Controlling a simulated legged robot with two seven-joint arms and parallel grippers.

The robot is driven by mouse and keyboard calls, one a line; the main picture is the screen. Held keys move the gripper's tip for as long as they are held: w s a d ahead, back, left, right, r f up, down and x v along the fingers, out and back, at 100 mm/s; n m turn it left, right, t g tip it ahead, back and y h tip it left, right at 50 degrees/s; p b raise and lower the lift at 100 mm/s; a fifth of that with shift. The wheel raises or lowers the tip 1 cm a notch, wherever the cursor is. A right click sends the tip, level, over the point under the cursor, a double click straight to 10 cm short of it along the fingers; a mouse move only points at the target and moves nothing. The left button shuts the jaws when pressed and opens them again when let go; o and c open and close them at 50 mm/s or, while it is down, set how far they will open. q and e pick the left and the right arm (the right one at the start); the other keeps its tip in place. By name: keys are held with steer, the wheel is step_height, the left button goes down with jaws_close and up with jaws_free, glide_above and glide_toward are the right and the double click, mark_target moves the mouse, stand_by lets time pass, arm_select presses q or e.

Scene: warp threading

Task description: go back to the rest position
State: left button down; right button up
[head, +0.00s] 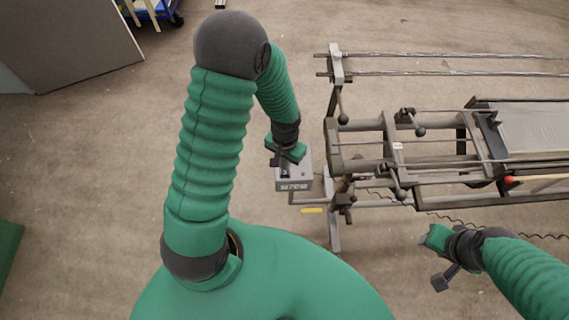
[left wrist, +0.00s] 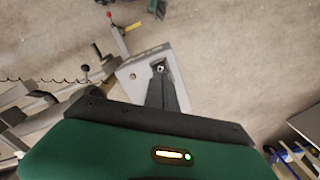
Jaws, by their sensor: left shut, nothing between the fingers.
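My left gripper (head: 284,171) is over the grey box with a display (head: 294,184), beside the left end of the metal frame machine. In the left wrist view its dark fingers (left wrist: 160,70) are together and empty, in front of the pale face of the box (left wrist: 136,75). I cannot tell whether they touch the box. My right gripper (head: 440,280) is at the lower right, in front of the machine and apart from it. Its fingers are too small and dark to read.
The metal frame machine (head: 392,150) with rods and black knobs fills the right side. A grey panel (head: 75,40) stands at the upper left, with a blue cart (head: 160,10) beside it. A green edge (head: 8,250) shows at far left. The floor between is clear.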

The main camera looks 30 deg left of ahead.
arm_select(q)
step_height(320, 180, up, 2)
steer(key=shift+r+p, duration=0.2)
steer(key=shift+p, duration=0.55)
